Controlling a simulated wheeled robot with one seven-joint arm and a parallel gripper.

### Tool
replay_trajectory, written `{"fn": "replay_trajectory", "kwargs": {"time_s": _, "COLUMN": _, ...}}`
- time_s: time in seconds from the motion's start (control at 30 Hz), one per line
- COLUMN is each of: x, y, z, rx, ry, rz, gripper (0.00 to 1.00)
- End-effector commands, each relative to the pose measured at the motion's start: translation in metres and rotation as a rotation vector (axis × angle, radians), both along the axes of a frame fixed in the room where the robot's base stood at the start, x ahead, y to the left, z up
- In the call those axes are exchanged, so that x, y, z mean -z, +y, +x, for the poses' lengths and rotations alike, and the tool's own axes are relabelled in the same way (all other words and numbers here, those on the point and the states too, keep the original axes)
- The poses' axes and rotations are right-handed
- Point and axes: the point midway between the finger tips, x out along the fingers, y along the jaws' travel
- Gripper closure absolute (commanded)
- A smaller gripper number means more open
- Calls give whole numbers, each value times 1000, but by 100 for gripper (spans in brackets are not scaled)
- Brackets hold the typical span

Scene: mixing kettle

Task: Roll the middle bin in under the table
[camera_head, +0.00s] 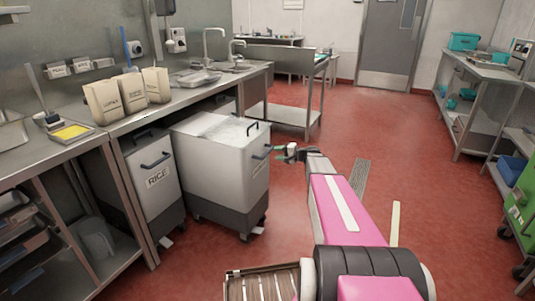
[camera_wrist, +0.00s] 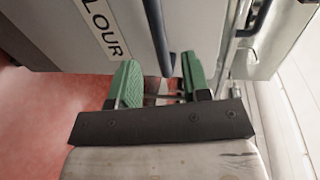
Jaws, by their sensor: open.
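The middle bin (camera_head: 225,165) is a pale grey wheeled bin with a dark base. It stands out past the front of the steel table (camera_head: 185,101), with its lid area full of white stuff. Its dark blue handle (camera_head: 262,153) is on the side toward my gripper. My gripper (camera_head: 284,152) is open just beside that handle. In the wrist view the green fingers (camera_wrist: 160,82) stand apart, with the handle (camera_wrist: 160,35) between or just beyond their tips; I cannot tell which. The bin's label (camera_wrist: 101,28) reads "LOUR" there, partly cut off.
A "RICE" bin (camera_head: 155,185) stands under the table to the left, close beside the middle bin. Paper bags (camera_head: 131,92) stand on the table. Red floor (camera_head: 330,130) is open behind and right of my arm. A steel rack (camera_head: 480,75) stands at right.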

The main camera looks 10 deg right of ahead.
Motion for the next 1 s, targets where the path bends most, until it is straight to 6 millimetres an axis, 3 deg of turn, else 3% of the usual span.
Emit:
{"fn": "replay_trajectory", "kwargs": {"time_s": 0.2, "x": 9, "y": 32, "z": 24, "rx": -3, "ry": 1, "rz": 0, "gripper": 56}}
{"fn": "replay_trajectory", "kwargs": {"time_s": 0.4, "x": 13, "y": 49, "z": 36, "rx": -2, "ry": 2, "rz": 0, "gripper": 56}}
{"fn": "replay_trajectory", "kwargs": {"time_s": 0.8, "x": 14, "y": 54, "z": 38, "rx": -1, "ry": 1, "rz": -1, "gripper": 56}}
{"fn": "replay_trajectory", "kwargs": {"time_s": 0.83, "x": 14, "y": 54, "z": 38, "rx": -1, "ry": 1, "rz": -1, "gripper": 63}}
{"fn": "replay_trajectory", "kwargs": {"time_s": 0.93, "x": 14, "y": 54, "z": 38, "rx": -1, "ry": 1, "rz": -1, "gripper": 96}}
{"fn": "replay_trajectory", "kwargs": {"time_s": 1.0, "x": 14, "y": 54, "z": 38, "rx": -1, "ry": 1, "rz": -1, "gripper": 100}}
